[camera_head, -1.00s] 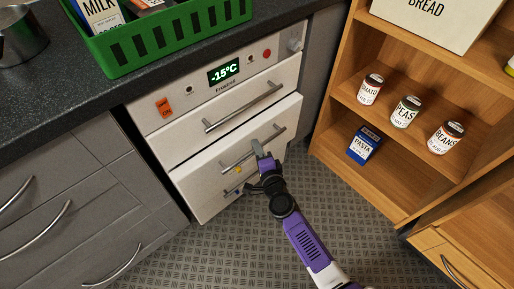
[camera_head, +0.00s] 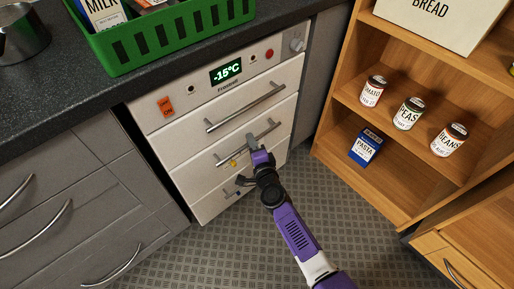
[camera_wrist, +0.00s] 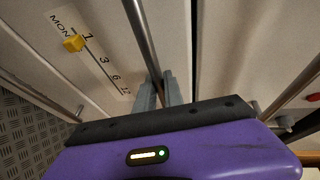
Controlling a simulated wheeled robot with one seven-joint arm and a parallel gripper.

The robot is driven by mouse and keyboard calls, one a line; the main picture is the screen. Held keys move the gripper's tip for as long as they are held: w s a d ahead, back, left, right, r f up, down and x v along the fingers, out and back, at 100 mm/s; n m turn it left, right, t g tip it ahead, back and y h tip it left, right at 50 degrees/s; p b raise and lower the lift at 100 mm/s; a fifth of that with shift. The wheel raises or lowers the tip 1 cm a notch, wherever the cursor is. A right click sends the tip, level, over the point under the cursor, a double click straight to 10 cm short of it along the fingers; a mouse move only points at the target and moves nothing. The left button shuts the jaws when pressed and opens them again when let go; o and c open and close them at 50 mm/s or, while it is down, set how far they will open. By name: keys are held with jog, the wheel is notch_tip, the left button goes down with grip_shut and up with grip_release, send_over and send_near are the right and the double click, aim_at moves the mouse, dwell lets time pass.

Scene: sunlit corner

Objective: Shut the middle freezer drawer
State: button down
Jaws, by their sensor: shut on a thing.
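The white freezer (camera_head: 152,118) stands under the dark worktop, with several drawers one above another. The front of the middle drawer (camera_head: 212,150) looks flush, or almost flush, with the drawer fronts above and below it; a small remaining gap is hard to tell. My gripper (camera_head: 252,142) is shut on the bar handle (camera_head: 268,130) of the middle drawer. In the wrist view the fingers (camera_wrist: 158,88) straddle the handle bar (camera_wrist: 142,40). A yellow slider (camera_wrist: 74,43) on a month scale sits on the drawer front beside them.
The display (camera_head: 226,71) reads -15°C. A green crate (camera_head: 150,50) stands on the worktop (camera_head: 60,85) above. A wooden shelf (camera_head: 350,118) with cans and a pasta box (camera_head: 366,146) stands to the right. The patterned floor (camera_head: 210,250) in front is clear.

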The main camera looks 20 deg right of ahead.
jog(key=shift+w+a, duration=0.15)
jog(key=shift+w, duration=0.05)
jog(key=c, duration=1.5)
grip_release()
jog(key=shift+o, duration=0.2)
jog(key=shift+w, duration=0.1)
jog(key=shift+r, duration=0.1)
jog(key=s+r+p, duration=0.1)
jog(key=s+p, duration=0.3)
jog(key=s, duration=0.4)
jog(key=shift+a, duration=0.3)
